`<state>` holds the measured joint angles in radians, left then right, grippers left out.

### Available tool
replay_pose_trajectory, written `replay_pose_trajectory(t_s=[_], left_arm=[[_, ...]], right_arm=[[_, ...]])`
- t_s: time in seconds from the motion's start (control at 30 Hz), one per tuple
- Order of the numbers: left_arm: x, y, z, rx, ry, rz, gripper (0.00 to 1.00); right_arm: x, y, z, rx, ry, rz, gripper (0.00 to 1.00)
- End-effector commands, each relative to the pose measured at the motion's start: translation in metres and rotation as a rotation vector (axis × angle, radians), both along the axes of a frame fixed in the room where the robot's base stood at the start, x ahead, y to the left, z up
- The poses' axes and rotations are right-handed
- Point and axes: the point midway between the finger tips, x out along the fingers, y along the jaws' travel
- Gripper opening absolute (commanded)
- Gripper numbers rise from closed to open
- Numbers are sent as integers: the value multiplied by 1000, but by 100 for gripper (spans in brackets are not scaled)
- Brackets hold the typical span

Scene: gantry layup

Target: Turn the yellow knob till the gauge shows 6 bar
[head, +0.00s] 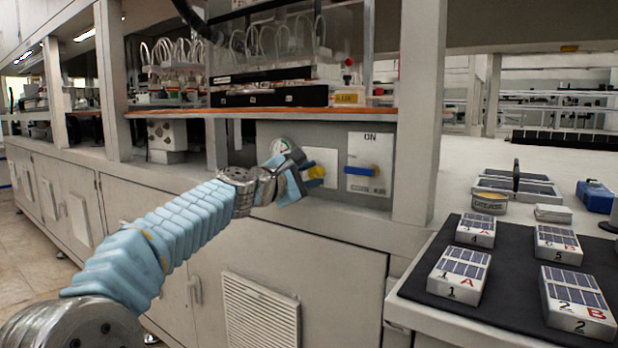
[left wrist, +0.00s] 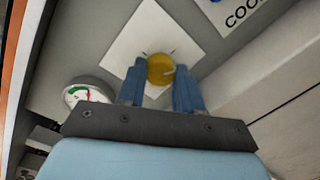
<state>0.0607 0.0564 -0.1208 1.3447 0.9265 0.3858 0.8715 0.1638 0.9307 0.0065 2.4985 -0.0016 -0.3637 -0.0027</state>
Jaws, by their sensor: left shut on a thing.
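The yellow knob (head: 316,172) sits on a white plate (head: 325,156) on the grey panel. My left gripper (head: 308,175) is at the knob, and in the left wrist view its two blue fingers (left wrist: 160,82) are on either side of the knob (left wrist: 160,69), shut on it. The round gauge (head: 281,146) is left of the knob, partly behind my gripper. It also shows in the left wrist view (left wrist: 84,94), with green and red marks on its dial, partly cut by the gripper body. Its reading is too small to tell. My right gripper is not in view.
A blue lever (head: 361,170) on a white plate marked ON is just right of the knob. A wooden shelf edge (head: 270,112) runs above. A post (head: 418,110) stands to the right. Labelled boxes (head: 459,275) lie on a dark mat on the right bench.

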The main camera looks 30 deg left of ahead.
Motion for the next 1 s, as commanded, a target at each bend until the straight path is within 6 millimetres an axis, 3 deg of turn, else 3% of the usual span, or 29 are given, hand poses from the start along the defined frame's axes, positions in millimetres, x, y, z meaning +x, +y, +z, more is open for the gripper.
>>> replay_pose_trajectory(t_s=[0.07,0.1,0.23,0.63,1.0], left_arm=[[0,-1,-1,-1,2,-2,4],[0,-1,-1,-2,2,-2,39],[0,-1,-1,-3,2,-2,59],[-9,2,0,-3,0,1,60],[-93,14,2,-3,-1,1,60]], right_arm=[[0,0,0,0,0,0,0],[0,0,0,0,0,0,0],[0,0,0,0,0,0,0],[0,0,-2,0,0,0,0],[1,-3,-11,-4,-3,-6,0]])
